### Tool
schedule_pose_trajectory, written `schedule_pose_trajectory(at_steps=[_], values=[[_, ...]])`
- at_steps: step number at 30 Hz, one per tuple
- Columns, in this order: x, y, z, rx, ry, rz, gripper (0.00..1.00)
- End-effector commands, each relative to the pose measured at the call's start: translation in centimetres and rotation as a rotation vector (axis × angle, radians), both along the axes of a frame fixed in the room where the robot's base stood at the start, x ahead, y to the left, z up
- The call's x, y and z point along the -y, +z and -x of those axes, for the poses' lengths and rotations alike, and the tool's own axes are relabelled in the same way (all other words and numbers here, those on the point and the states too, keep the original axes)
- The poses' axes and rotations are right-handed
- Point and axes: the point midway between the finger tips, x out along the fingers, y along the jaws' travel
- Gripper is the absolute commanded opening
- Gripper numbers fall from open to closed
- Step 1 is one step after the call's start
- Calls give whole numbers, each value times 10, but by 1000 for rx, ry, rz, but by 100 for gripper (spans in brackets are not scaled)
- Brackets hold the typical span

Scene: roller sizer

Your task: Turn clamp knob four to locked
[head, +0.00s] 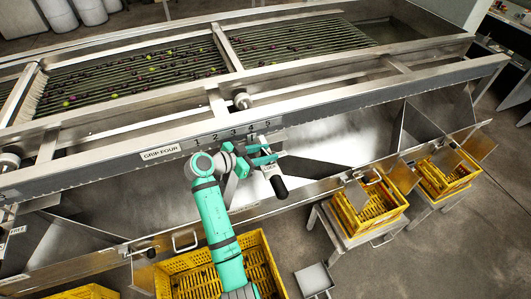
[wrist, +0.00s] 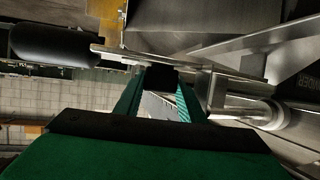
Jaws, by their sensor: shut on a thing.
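My gripper (head: 262,155) is at the front rail of the sizer, just below the numbers 4 and 5. In the wrist view its two green fingers (wrist: 160,85) are shut on a small black knob (wrist: 160,76) beside a flat metal bar. I take this for the clamp knob; its number and lock marking cannot be read. A lever with a thick black handle (head: 279,187) hangs just below the gripper; the handle also shows in the wrist view (wrist: 50,45). The fingers hide most of the knob in the head view.
A "GRIP FOUR" label (head: 160,153) is on the front rail (head: 100,172), left of the 1-to-5 scale. Steel chutes (head: 330,140) lie below the rail. Yellow crates (head: 368,212) stand on stands at the right, and another yellow crate (head: 190,272) is below my arm.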

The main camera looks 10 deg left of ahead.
Motion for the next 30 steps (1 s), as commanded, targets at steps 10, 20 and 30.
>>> schedule_pose_trajectory(at_steps=[10, 20, 30], values=[[1, -2, 0, -4, -1, 0, 55], [-12, 6, 12, -1, 2, -1, 55], [-49, 29, 55, -2, 3, -1, 55]])
